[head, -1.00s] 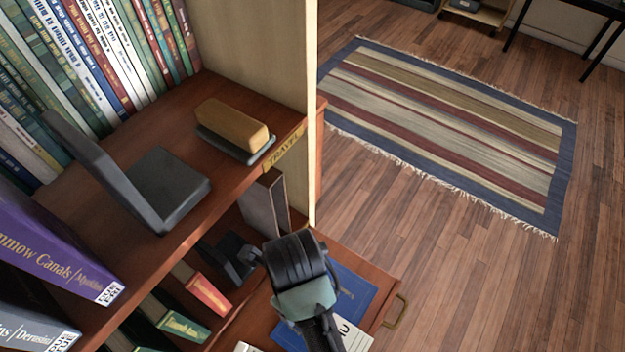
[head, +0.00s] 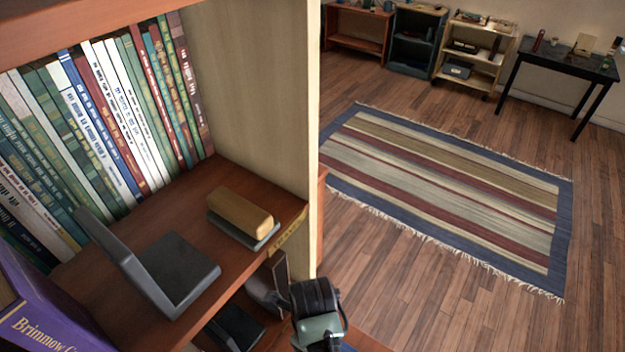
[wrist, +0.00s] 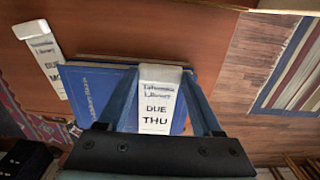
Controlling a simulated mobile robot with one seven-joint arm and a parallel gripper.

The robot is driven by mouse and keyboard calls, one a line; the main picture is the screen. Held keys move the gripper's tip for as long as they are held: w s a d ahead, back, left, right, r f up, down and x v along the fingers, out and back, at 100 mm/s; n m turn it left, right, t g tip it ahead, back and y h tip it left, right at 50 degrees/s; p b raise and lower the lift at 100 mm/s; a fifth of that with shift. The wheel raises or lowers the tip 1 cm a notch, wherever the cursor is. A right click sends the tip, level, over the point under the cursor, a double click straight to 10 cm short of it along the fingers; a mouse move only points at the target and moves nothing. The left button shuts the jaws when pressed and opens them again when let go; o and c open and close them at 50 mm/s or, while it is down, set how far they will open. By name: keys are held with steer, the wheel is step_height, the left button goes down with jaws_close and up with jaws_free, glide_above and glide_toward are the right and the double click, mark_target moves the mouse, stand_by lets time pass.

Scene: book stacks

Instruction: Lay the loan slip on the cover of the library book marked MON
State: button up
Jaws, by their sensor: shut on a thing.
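In the wrist view my gripper (wrist: 160,98) has its two fingers closed in on the sides of a white slip (wrist: 157,112) printed DUE THU. A blue book (wrist: 102,92) shows behind and beside the slip; whether they touch I cannot tell. Another white slip (wrist: 44,60), printed DUE and what looks like MO, is at the left over brown wood, its lower end cut off near the book's edge. No full MON mark is readable. In the head view my gripper (head: 318,325) is at the bottom edge, with its fingertips out of sight.
The bookcase shelf (head: 135,220) beside my arm holds a black bookend (head: 165,275) and a tan-topped block (head: 240,210). A pale upright panel (head: 262,110) stands close above my gripper. Open floor with a striped rug (head: 450,195) lies to the right.

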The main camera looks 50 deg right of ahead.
steer(key=shift+f, duration=0.15)
steer(key=o, duration=1.4)
steer(key=shift+o, duration=0.2)
steer(key=shift+r+b, duration=0.75)
steer(key=shift+r, duration=3.15)
